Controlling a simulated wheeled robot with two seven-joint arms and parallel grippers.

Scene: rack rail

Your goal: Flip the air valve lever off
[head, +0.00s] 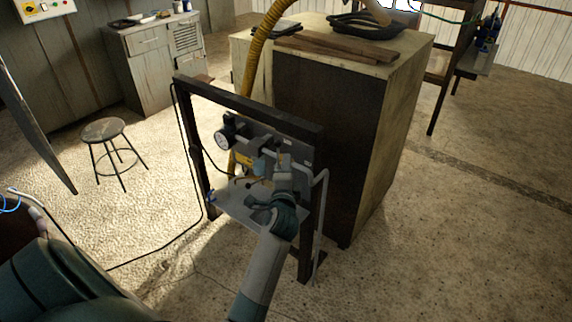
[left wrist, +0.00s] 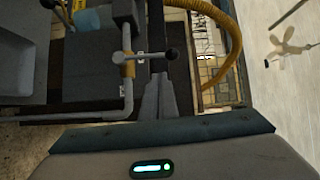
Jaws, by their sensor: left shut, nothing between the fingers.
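A metal lever with a round dark knob (left wrist: 171,54) crosses a grey pipe at a brass-coloured fitting (left wrist: 128,66) in the left wrist view; it looks like the air valve lever. My left gripper (left wrist: 160,82) is shut and empty, its fingertips just below the lever's knob end in that picture. I cannot tell whether they touch it. In the head view my left gripper (head: 283,168) is in front of the right part of the panel (head: 298,149) on the dark rack frame (head: 250,108) and hides part of the fittings. My right gripper is not in view.
A round gauge (head: 222,142) sits on the panel's left. A yellow hose (head: 256,60) runs behind the frame and shows in the left wrist view (left wrist: 228,35). A large cabinet (head: 325,120) stands close behind. A stool (head: 103,130) is at left; floor at right is clear.

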